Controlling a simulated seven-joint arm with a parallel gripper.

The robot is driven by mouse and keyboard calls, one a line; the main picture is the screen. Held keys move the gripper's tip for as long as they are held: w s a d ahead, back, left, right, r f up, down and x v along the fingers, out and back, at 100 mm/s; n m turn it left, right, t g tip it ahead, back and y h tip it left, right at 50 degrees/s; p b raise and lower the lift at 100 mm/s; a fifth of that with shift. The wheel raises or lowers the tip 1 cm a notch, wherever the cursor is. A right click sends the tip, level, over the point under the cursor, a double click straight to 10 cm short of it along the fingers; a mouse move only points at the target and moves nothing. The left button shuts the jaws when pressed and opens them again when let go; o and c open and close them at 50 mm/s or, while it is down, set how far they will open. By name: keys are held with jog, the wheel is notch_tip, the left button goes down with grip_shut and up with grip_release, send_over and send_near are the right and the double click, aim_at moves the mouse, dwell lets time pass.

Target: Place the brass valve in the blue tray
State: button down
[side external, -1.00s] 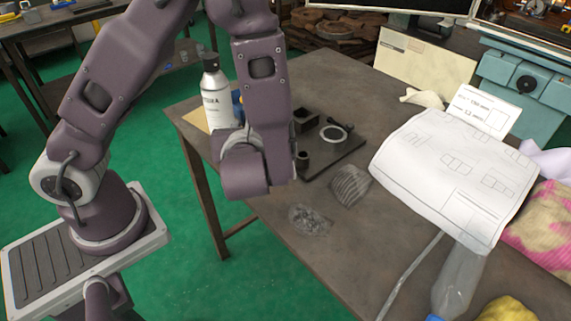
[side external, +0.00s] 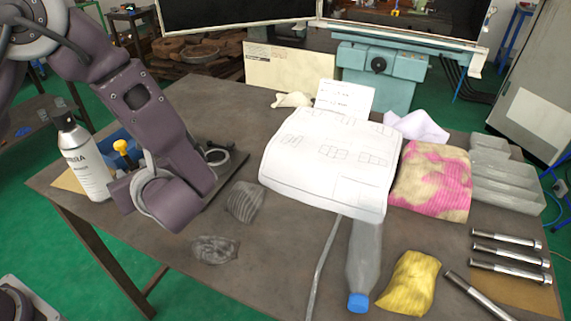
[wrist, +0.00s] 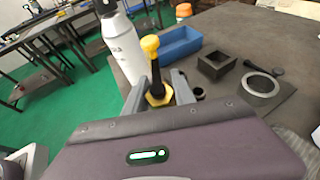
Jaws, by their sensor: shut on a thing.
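The brass valve (wrist: 150,45) has a yellow top, a dark stem and a yellow collar. My gripper (wrist: 157,88) is shut on it, with a finger on each side of the stem, and holds it roughly upright. In the side view the valve's yellow top (side external: 122,146) shows just left of my wrist; the fingers are mostly hidden there. The blue tray (wrist: 180,43) is beyond and right of the valve in the wrist view and looks empty where visible. In the side view the tray (side external: 106,144) is partly hidden behind the valve and my arm.
A white spray bottle (side external: 84,160) stands left of the tray. A dark fixture plate with a square block (wrist: 216,65) and a ring (wrist: 259,88) lies right of the gripper. Rags, papers (side external: 330,160), a plastic bottle (side external: 363,265) and bolts cover the table's right side.

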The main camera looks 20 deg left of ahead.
jog(key=s+f+n+g, duration=0.1)
jog(key=n+g, duration=0.1)
jog(key=s+f+n+g, duration=0.1)
jog(key=s+n+g, duration=0.1)
jog(key=s+d+f+n+g, duration=0.1)
jog(key=s+n+g, duration=0.1)
jog(key=g, duration=0.1)
jog(key=shift+s+d+f+y, duration=0.1)
jog(key=shift+s+f+y, duration=0.2)
jog(key=shift+y, duration=0.1)
jog(key=s+d+f+n+g+h, duration=0.1)
jog(key=d+n+g+h, duration=0.5)
jog(key=d+n+h, duration=0.25)
jog(key=s+d+f+n+g+h, duration=0.1)
jog(key=s+d+n+g+h, duration=0.1)
jog(key=d+n+g+h, duration=0.6)
jog(key=w+d+r+n+t+h, duration=0.3)
jog(key=w+d+n+t+h, duration=0.4)
jog(key=w+d+n, duration=0.25)
jog(key=w+r+n+t+h, duration=0.4)
jog(key=w+n+t, duration=0.4)
jog(key=w, duration=0.7)
jog(key=shift+n+t+y, duration=0.25)
jog(key=shift+n+t, duration=0.05)
notch_tip(320, 180, down, 9)
jog(key=shift+w+a+f, duration=0.1)
jog(key=shift+f, duration=0.05)
